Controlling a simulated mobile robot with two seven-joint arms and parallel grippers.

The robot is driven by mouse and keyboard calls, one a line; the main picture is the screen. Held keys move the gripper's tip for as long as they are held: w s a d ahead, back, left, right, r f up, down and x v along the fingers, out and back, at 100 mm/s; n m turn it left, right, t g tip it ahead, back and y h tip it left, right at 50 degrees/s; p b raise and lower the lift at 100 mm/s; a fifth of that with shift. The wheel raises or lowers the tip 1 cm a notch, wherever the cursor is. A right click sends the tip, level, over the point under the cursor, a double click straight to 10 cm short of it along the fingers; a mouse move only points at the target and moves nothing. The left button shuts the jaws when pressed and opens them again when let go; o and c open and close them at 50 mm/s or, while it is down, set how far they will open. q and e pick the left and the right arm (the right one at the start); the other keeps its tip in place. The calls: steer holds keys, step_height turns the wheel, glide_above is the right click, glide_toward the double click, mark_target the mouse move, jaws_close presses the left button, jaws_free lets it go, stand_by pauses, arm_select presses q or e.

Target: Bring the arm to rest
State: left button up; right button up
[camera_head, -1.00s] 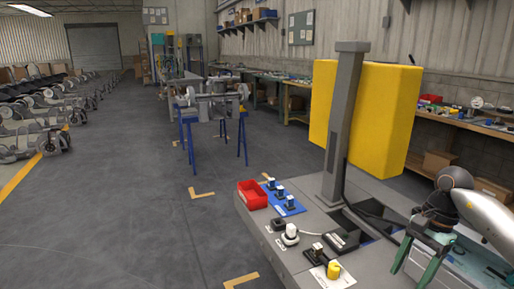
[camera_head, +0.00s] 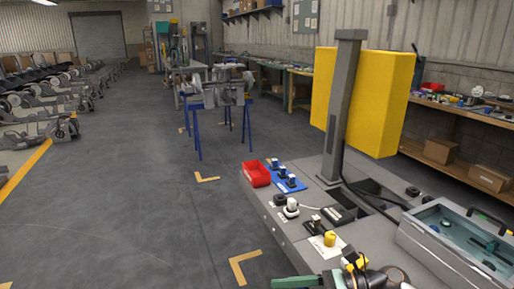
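My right gripper (camera_head: 299,282) is at the bottom edge of the head view, in front of the near end of the grey deck (camera_head: 318,252). One green finger shows, pointing left, with my dark round wrist to its right. The rest is cut off by the frame edge, so I cannot tell whether it is open or what it might hold. A small yellow and black part (camera_head: 354,261) shows beside the wrist; I cannot tell what it belongs to. My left gripper is not in view.
The deck carries a red bin (camera_head: 256,174), a blue mat (camera_head: 285,177) with small parts, a yellow cylinder (camera_head: 330,239) and a grey case (camera_head: 425,243) with a clear top. A grey post (camera_head: 341,115) stands before a yellow block (camera_head: 385,105).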

steer(key=s+d+f+n+t+h, duration=0.35)
steer(key=f+n+t+h, duration=0.3)
steer(key=n, duration=0.95)
steer(key=s+d+f+n+t+h, duration=0.35)
steer(key=f+n+t+h, duration=0.35)
steer(key=n, duration=0.8)
steer(key=s+d+f+m+g, duration=0.2)
steer(key=s+f+m+g, duration=0.4)
steer(key=s+f, duration=0.35)
arm_select(q)
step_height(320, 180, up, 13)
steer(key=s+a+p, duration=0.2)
steer(key=p, duration=1.6)
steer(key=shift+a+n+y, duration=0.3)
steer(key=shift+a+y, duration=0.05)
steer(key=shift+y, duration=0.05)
arm_select(e)
step_height(320, 180, up, 14)
steer(key=s+d, duration=0.1)
steer(key=d, duration=0.1)
steer(key=shift+s+d+r+m+t, duration=0.2)
steer(key=shift+m+t, duration=0.15)
steer(key=shift+m, duration=0.05)
